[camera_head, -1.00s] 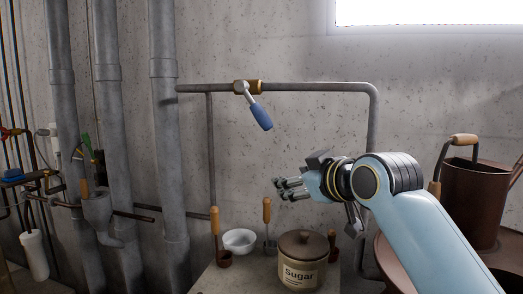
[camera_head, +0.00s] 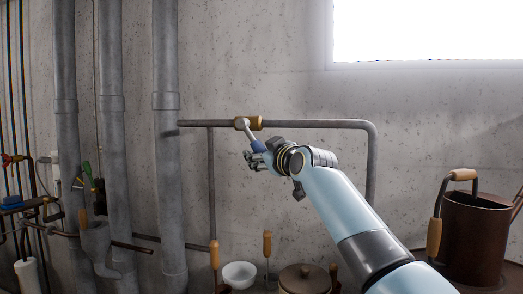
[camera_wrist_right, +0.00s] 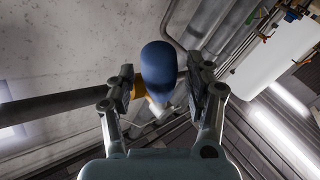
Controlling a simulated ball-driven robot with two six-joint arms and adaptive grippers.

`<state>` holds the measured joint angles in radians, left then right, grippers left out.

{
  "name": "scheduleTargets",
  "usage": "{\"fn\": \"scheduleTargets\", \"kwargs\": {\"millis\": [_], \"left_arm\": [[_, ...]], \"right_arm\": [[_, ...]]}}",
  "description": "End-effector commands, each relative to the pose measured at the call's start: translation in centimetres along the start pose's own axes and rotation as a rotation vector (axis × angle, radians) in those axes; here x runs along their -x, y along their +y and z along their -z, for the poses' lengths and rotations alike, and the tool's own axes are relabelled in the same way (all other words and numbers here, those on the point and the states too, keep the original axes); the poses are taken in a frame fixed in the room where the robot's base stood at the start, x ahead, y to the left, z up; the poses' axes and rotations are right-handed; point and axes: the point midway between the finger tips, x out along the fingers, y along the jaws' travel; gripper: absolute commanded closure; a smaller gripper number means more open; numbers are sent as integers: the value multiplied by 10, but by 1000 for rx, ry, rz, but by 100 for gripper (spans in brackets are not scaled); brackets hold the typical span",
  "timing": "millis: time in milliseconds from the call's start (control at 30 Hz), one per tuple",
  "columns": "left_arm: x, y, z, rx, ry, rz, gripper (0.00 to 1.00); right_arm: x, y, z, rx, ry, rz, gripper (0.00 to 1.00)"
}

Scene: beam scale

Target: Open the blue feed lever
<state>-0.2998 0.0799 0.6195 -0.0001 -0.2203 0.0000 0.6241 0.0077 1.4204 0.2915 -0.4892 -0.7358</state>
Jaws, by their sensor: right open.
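The blue feed lever (camera_head: 258,146) hangs down and to the right from a brass valve (camera_head: 248,122) on the horizontal wall pipe. My right gripper (camera_head: 255,158) is at the lever's blue handle and partly hides its lower end. In the right wrist view the blue grip (camera_wrist_right: 158,68) lies between the two spread fingers of my right gripper (camera_wrist_right: 162,90). A gap shows on the left side of the grip; on the right the finger is very near it, and I cannot tell whether they touch. My left gripper is not in view.
The grey pipe (camera_head: 310,125) runs along the concrete wall and bends down at the right. Thick vertical pipes (camera_head: 167,190) stand at the left. Below are a white bowl (camera_head: 239,274), a lidded jar (camera_head: 304,279) and wooden-handled tools. A brown can (camera_head: 474,235) stands at the right.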

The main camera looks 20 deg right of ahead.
Motion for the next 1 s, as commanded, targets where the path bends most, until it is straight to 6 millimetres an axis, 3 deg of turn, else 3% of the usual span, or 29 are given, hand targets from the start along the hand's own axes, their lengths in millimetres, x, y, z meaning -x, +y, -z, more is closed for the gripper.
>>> {"fn": "scheduleTargets", "kwargs": {"millis": [300,700,1000], "left_arm": [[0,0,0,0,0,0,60],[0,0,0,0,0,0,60],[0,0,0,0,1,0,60]], "right_arm": [[-3,0,0,-1,0,0,47],[-3,0,0,-1,-1,1,98],[-3,0,0,0,-1,1,100]]}}
